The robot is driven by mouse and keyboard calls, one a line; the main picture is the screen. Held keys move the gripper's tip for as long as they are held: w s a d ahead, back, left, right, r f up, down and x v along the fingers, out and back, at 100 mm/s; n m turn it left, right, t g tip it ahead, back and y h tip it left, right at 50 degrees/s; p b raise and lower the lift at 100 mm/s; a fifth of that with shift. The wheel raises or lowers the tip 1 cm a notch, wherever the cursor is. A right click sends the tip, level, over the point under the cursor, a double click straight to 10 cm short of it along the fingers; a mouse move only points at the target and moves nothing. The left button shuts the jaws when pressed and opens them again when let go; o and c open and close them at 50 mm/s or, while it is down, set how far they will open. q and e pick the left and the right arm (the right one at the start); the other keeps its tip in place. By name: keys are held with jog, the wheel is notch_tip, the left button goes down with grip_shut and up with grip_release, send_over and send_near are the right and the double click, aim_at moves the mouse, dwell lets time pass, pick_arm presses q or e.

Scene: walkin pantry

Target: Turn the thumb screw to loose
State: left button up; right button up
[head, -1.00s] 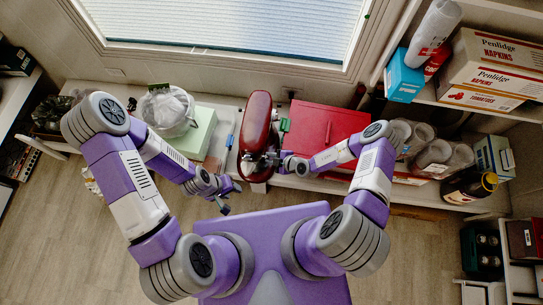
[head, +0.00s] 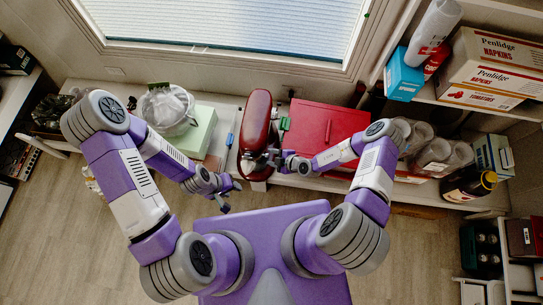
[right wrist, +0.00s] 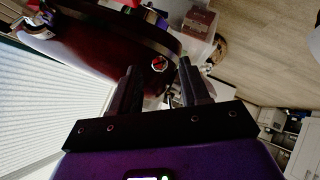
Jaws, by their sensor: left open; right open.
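A dark red stand mixer (head: 257,118) stands on the counter below the window. In the right wrist view its dark red, glossy body (right wrist: 100,45) fills the upper left. A small round knob with a red-and-light face (right wrist: 159,64), seemingly the thumb screw, shows on it between my fingertips' lines. My right gripper (head: 272,158) is beside the mixer's near end in the head view; its two dark fingers (right wrist: 158,80) are apart, with nothing clearly between them. Whether they reach around the knob I cannot tell. My left gripper (head: 230,198) is open and empty, left of and nearer than the mixer.
A red box (head: 325,130) lies right of the mixer, under my right forearm. A pale green box (head: 200,130) and a bagged glass bowl (head: 168,110) stand left. Glass jars (head: 435,155) and boxes fill the right shelves. The floor at front left is clear.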

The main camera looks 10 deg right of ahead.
jog(key=p+v, duration=0.1)
jog(key=v, duration=0.5)
jog(key=shift+s+d+r, duration=0.15)
jog(key=shift+s, duration=0.05)
